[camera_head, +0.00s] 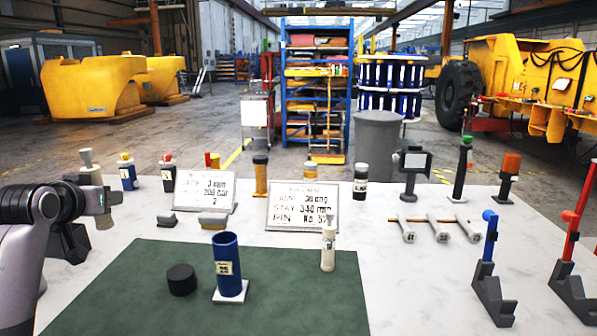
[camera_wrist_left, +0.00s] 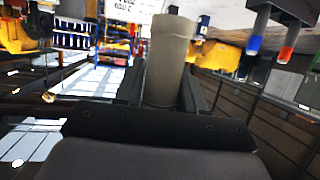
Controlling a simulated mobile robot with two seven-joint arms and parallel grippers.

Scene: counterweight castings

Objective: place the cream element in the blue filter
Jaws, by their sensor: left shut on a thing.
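The blue filter (camera_head: 226,254) is an open-topped blue cylinder with a pale label, upright on a white square base on the green mat. My left gripper (camera_head: 103,207) is at the left of the head view, well left of the filter. My right gripper is in neither view.
A dark round disc (camera_head: 181,280) lies left of the filter. A slim whitish bottle-like thing (camera_head: 328,248) stands to its right. Two sign plates (camera_head: 303,205) and several capped cylinders stand behind. Red and blue levers (camera_head: 490,245) are at the right. The green mat (camera_head: 285,300) has free room.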

